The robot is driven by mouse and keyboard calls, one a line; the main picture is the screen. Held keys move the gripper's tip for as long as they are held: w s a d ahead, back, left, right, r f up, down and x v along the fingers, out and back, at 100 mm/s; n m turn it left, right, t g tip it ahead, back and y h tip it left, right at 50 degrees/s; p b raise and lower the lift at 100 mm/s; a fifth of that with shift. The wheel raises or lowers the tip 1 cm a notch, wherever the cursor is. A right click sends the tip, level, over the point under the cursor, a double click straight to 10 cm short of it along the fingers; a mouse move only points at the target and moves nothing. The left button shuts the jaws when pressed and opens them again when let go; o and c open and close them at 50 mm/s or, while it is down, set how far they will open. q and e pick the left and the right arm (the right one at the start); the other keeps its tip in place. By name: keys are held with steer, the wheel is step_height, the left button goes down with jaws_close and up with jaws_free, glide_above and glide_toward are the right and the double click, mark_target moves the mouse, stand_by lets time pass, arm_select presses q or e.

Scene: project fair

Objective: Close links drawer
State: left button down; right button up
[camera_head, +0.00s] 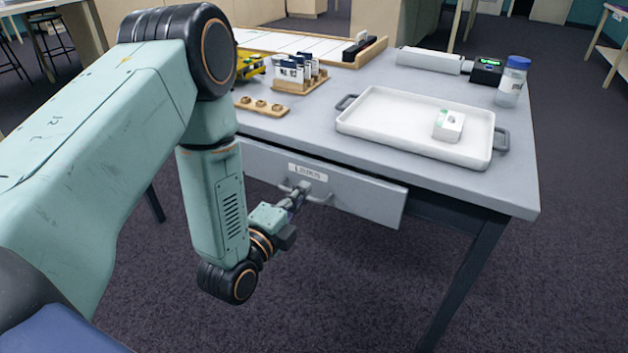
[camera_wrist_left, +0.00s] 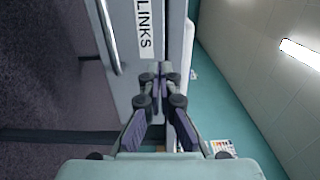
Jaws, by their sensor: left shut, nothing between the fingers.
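The links drawer (camera_head: 364,197) has a grey front under the near edge of the table, with a white "LINKS" label and a bar handle. Its front appears to stand out a little from under the tabletop. The drawer also shows in the left wrist view (camera_wrist_left: 170,14), with the label turned sideways and the handle (camera_wrist_left: 109,37) at its left. My left gripper (camera_head: 303,190) is shut and empty, its tips at the drawer front near the label and handle. The fingertips (camera_wrist_left: 160,80) meet in the wrist view; whether they touch the front cannot be told. My right gripper is not in view.
On the table (camera_head: 518,188) are a white tray (camera_head: 385,118) with a small box (camera_head: 449,125), a lidded bottle (camera_head: 512,82), a wooden rack (camera_head: 303,84) and a small wooden block with holes (camera_head: 262,106). A table leg stands right of the drawer. Floor in front is clear.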

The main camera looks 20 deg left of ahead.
mark_target(321, 169)
arm_select(q)
steer(key=w+b, duration=0.1)
steer(key=w, duration=0.2)
steer(key=w+b, duration=0.1)
steer(key=w, duration=0.2)
steer(key=shift+d, duration=0.2)
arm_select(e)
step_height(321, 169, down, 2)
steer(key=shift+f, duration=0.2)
arm_select(q)
steer(key=shift+w, duration=0.15)
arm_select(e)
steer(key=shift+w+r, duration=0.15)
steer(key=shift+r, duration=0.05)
